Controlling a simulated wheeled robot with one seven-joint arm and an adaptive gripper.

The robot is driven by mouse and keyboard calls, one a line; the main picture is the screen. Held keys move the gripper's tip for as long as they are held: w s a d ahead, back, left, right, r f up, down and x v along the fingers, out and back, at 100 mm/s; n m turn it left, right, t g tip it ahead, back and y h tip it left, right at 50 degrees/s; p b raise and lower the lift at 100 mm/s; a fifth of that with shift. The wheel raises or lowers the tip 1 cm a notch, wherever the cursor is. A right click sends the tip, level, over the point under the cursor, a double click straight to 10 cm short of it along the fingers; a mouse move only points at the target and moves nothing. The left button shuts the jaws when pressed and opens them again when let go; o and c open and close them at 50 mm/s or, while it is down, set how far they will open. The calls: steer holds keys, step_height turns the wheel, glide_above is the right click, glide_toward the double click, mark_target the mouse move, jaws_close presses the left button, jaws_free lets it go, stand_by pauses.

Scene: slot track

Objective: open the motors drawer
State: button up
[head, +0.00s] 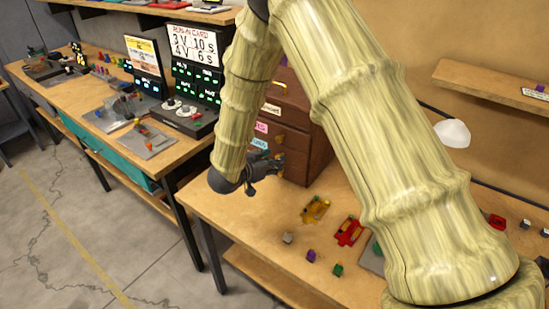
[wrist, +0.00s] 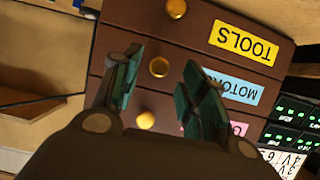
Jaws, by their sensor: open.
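The brown drawer cabinet (head: 312,128) stands on the table in the head view, partly behind my arm. In the wrist view its labels appear upside down. The motors drawer, with a blue MOTORS label (wrist: 230,89), has a round brass knob (wrist: 158,67). Its front looks flush with the others. My gripper (wrist: 163,62) is open, with one dark green finger on each side of that knob in the picture. I cannot tell whether the fingers touch it. The head view shows my gripper (head: 268,162) low in front of the cabinet, by the blue label (head: 259,143).
The yellow TOOLS label (wrist: 243,42) and the pink label (wrist: 210,129) mark the neighbouring drawers, each with a knob. A yellow toy car (head: 315,210), a red one (head: 349,231) and small blocks lie on the table before the cabinet. A second table with lit panels stands left.

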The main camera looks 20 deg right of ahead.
steer(key=shift+x, duration=1)
jaws_close()
